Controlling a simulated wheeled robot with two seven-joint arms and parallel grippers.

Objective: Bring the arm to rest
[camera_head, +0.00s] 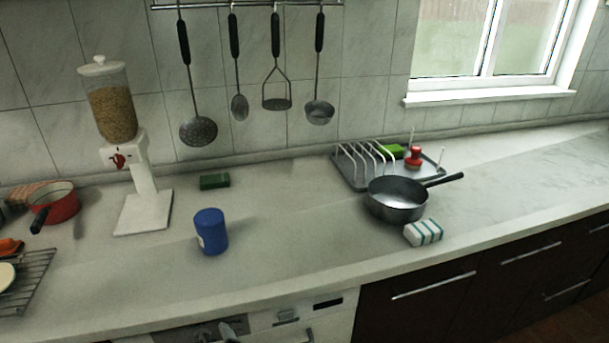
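Neither of my grippers can be made out in the head view. A small grey shape (230,331) is cut off by the bottom edge in front of the appliance; I cannot tell what it is. The enamel pots' counter (300,245) is in full view. A red pot (55,204) with a dark handle stands at its left. A dark grey pan (397,200) stands at the right, its handle pointing right. No gripper touches either one.
A blue canister (211,231) stands mid-counter, near a cereal dispenser (143,190) and a green box (214,181). A dish rack (350,170) is behind the pan, and a striped block (423,232) is in front. Utensils hang above, including a skimmer (198,131).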

